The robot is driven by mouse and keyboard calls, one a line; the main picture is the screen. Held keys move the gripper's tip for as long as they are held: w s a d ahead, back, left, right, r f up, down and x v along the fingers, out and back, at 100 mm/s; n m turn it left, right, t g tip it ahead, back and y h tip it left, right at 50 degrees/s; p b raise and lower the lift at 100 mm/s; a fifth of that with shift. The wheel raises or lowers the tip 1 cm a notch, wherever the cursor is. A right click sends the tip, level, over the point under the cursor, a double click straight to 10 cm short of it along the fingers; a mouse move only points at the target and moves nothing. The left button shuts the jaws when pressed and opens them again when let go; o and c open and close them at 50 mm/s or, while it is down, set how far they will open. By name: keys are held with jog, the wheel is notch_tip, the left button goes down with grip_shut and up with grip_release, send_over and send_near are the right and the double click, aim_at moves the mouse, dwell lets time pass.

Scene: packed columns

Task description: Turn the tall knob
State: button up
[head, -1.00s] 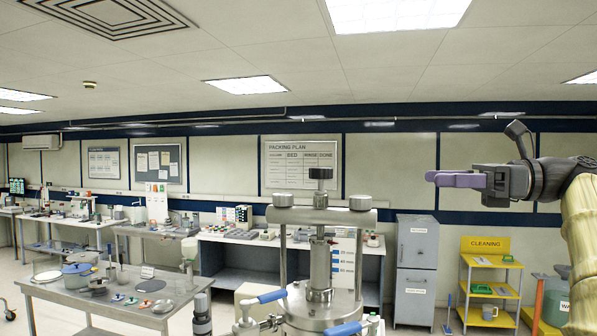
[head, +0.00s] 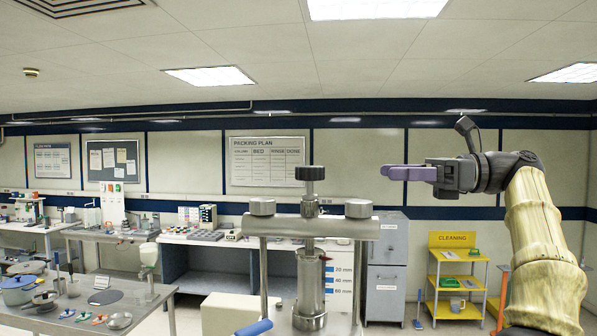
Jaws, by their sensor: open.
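The tall knob (head: 310,173) is a dark ribbed cap at the top of a central metal rod. It stands above the crossbar (head: 310,224) of a metal column press. Two shorter round metal caps, left (head: 262,206) and right (head: 358,208), sit at the ends of the crossbar. My gripper (head: 386,172) has purple fingers and points left. It is at about the knob's height in the picture, to its right, apart from it and empty. The fingers are seen side-on and overlap; the gripper is open. Depth between fingers and knob is hard to judge.
A bench with a blue pot (head: 20,291) and small dishes stands at the left. A long white bench runs along the back wall. Grey cabinets (head: 386,265) and a yellow cleaning shelf (head: 456,283) stand behind at the right. Air around the knob looks clear.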

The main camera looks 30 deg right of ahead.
aim_at(299, 172)
jog(key=b+x, duration=0.1)
jog(key=x, duration=1.6)
jog(key=shift+w+a+b, duration=0.25)
jog(key=shift+w+b, duration=0.1)
jog(key=shift+c, duration=0.2)
jog(key=shift+f, duration=0.1)
jog(key=c, duration=0.9)
